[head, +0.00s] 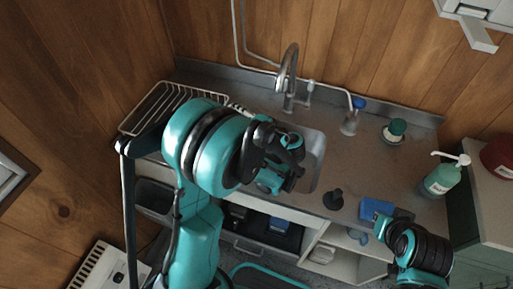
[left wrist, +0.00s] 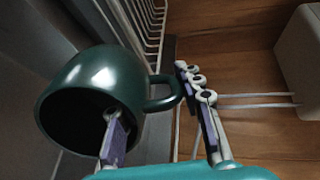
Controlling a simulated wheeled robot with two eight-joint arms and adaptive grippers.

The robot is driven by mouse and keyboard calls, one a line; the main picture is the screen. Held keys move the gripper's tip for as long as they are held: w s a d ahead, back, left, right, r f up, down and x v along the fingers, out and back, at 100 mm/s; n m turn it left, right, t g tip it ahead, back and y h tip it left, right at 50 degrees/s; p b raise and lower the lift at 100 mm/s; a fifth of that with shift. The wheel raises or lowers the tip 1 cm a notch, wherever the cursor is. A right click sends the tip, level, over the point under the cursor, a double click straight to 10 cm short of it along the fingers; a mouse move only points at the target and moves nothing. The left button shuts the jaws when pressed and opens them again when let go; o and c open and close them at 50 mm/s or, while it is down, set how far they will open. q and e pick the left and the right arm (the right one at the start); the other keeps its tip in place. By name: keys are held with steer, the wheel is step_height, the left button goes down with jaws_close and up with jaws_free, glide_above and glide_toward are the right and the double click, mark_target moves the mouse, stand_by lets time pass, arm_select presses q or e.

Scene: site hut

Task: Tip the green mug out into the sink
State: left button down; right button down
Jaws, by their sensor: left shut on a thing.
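The dark green mug (left wrist: 85,85) fills the left of the left wrist view. Its dark mouth is turned toward the camera and its inside is too dark to read. My left gripper (left wrist: 160,122) is shut on it, one finger at the mouth inside the rim, the other outside beyond the handle. In the head view my left gripper (head: 280,165) is over the left part of the sink (head: 317,155), whose basin is largely hidden by my arm.
The tap (head: 289,75) rises behind the sink. A wire rack (head: 165,105) stands left. A black plunger-like item (head: 333,199), blue sponge (head: 374,208), green-and-white jar (head: 394,131), clear bottle (head: 352,118) and soap pump (head: 440,178) stand on the right counter, with bare room between.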

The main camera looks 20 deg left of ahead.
arm_select(q)
steer(key=a+h+p, duration=0.1)
steer(key=g+h+p, duration=0.1)
steer(key=w+a+h+p, duration=0.1)
steer(key=p, duration=0.1)
steer(key=shift+a+f+g, duration=0.25)
steer(key=shift+a+g, duration=0.05)
steer(key=w+a+g+h+p, duration=0.1)
steer(key=a+h+p, duration=0.1)
steer(key=h, duration=0.1)
steer(key=w+a+g+h+p, duration=0.1)
steer(key=a+h+p, duration=0.1)
steer(key=h+p, duration=0.1)
steer(key=w+a+r+g+h+p, duration=0.1)
steer(key=a+g+h+p, duration=0.1)
steer(key=h, duration=0.1)
steer(key=shift+a+r+p, duration=0.1)
steer(key=shift+a+p, duration=0.05)
steer(key=shift+p, duration=0.2)
steer(key=shift+w+a+g+h, duration=0.2)
steer(key=shift+a+g+h, duration=0.1)
steer(key=shift+h, duration=0.3)
steer(key=shift+s+d, duration=0.1)
